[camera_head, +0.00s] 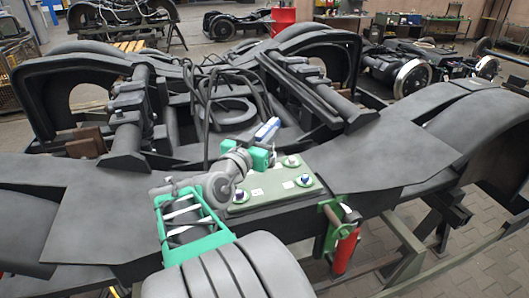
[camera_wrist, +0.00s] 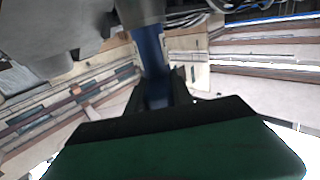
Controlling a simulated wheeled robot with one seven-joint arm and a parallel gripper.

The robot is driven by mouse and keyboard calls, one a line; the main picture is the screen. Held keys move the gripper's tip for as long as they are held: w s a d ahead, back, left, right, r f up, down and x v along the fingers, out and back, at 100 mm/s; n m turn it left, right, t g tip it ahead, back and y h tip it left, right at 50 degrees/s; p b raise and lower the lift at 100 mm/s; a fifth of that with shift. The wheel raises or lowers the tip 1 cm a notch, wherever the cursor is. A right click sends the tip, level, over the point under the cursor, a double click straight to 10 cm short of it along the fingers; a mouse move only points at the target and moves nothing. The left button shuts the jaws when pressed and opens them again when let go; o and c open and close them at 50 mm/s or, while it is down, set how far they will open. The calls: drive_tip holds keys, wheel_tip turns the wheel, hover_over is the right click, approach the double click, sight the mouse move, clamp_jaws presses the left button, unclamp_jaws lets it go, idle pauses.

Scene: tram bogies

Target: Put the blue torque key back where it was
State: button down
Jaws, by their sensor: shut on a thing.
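The blue torque key (camera_head: 267,129) is held up by my green gripper (camera_head: 262,148) above the middle of the dark bogie frame. Its blue part slants up and to the right in the head view. In the wrist view the blue shaft of the key (camera_wrist: 150,48) passes between the dark fingers of my gripper (camera_wrist: 165,88), which are shut on it. A wider grey part of the key shows at the top edge of that view. The key's lower end is hidden by the gripper. I cannot make out the place where the key was kept.
A green plate (camera_head: 272,202) with several bolts on green discs lies just below and right of my gripper. A red cylinder (camera_head: 345,250) hangs in a green bracket (camera_head: 329,222) on the frame's near side. Dark cables (camera_head: 205,95) loop behind the gripper.

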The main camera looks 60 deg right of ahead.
drive_tip(key=w+d+f+b, duration=0.1)
drive_tip(key=d+f+b, duration=0.2)
drive_tip(key=f, duration=0.5)
drive_tip(key=shift+w+d+f, duration=0.25)
drive_tip(key=shift+d+f, duration=0.1)
drive_tip(key=shift+d, duration=0.1)
drive_tip(key=shift+b, duration=0.3)
drive_tip(key=c, duration=1.1)
unclamp_jaws()
drive_tip(key=shift+f, duration=0.1)
drive_tip(key=shift+a+b, duration=1.75)
drive_tip(key=shift+a, duration=4.3)
